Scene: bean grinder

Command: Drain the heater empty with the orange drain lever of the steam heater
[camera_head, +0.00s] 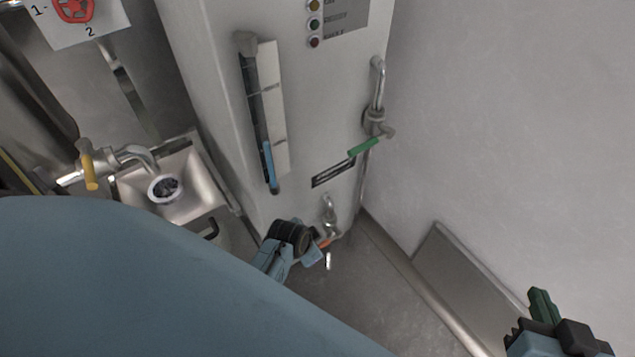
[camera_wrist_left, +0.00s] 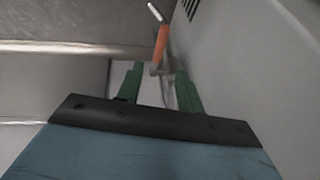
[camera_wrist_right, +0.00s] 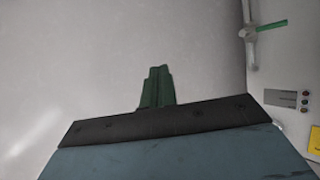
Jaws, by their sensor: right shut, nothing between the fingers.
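The steam heater (camera_head: 215,60) is a tall pale cabinet. Its orange drain lever (camera_head: 325,243) sits low on the front, below a metal valve (camera_head: 329,212), partly hidden by my left gripper (camera_head: 312,254). In the left wrist view the orange lever (camera_wrist_left: 161,45) lies just beyond and between the tips of my left gripper (camera_wrist_left: 160,88), whose green fingers are apart. I cannot tell whether they touch it. My right gripper (camera_head: 541,303) is shut and empty at the lower right, well away from the heater; its closed green fingers also show in the right wrist view (camera_wrist_right: 157,85).
A sight tube (camera_head: 268,165) with blue in its lower part runs down the heater front. A green lever (camera_head: 363,147) is on an upper valve. A sink (camera_head: 195,175) with a yellow-handled tap (camera_head: 88,170) stands left. A bare wall (camera_head: 500,120) is right.

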